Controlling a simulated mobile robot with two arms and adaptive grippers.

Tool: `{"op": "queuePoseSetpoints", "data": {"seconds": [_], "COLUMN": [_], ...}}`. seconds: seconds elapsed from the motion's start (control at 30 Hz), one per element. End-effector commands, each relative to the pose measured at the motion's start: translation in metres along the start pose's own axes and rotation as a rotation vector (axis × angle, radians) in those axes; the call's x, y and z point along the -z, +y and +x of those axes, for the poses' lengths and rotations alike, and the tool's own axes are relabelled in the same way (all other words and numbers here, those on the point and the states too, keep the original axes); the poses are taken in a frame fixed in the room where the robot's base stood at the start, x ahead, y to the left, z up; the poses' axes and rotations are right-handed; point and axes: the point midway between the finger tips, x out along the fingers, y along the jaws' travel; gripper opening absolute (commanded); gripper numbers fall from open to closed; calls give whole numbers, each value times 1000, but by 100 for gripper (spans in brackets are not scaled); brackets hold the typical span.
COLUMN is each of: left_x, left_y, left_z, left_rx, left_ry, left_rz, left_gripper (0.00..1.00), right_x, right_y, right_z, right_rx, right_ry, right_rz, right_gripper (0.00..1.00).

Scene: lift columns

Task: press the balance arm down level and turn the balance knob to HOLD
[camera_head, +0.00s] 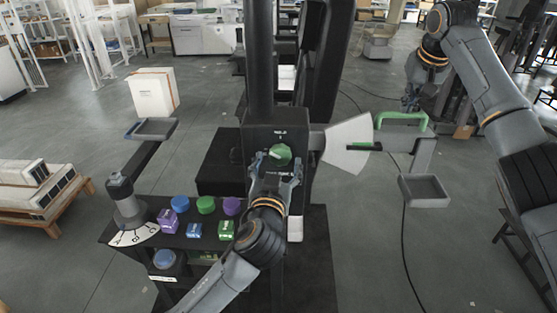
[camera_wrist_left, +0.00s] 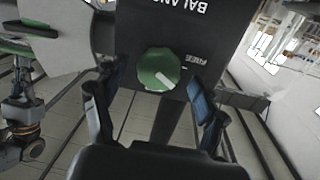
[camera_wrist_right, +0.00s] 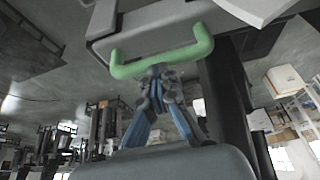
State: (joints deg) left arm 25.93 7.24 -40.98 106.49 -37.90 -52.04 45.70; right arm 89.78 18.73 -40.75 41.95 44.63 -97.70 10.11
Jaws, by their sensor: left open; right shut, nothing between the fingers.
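The green balance knob (camera_head: 280,155) is on the black column box (camera_head: 258,134). In the left wrist view the knob (camera_wrist_left: 158,69) shows a white line slanting to the lower right. My left gripper (camera_head: 276,183) is open, its fingers apart on either side below the knob; I cannot tell whether they touch it. The grey balance arm (camera_head: 424,154) extends right from the column, looking roughly level, with a green handle (camera_head: 402,117) on top. My right gripper (camera_wrist_right: 158,73) is shut and empty, its tips at the handle bar (camera_wrist_right: 160,64); contact is unclear.
A white fan-shaped scale (camera_head: 346,135) with a dark pointer sits beside the column. A grey tray (camera_head: 424,188) hangs from the arm's right end. Coloured blocks, including a purple one (camera_head: 168,220), stand on the black bench at left. A grey jib with a tray (camera_head: 152,129) rises behind them.

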Motion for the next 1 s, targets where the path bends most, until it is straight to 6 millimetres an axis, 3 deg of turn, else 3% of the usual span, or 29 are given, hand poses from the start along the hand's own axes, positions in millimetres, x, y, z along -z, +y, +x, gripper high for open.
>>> {"op": "queuePoseSetpoints", "data": {"seconds": [0.13, 0.43, 0.47, 0.7, 1.0], "left_x": [0, 0, 0, 0, 0], "left_y": [0, 0, 0, 0, 0], "left_z": [12, 14, 14, 14, 14], "left_rx": [-1, -1, -1, -1, -1], "left_ry": [1, 0, 0, 0, -2], "left_rz": [1, -1, -1, -1, 22], "left_gripper": [72, 72, 70, 21, 18], "right_x": [-1, -1, -1, -1, -1], "right_y": [0, 0, 0, 0, 0], "right_z": [2, 2, 2, 2, 2], "right_rx": [-1, -1, -1, -1, -1], "right_ry": [-3, -3, -3, -3, -3], "right_rz": [1, 1, 1, 1, 1], "right_gripper": [0, 0, 0, 0, 0]}}
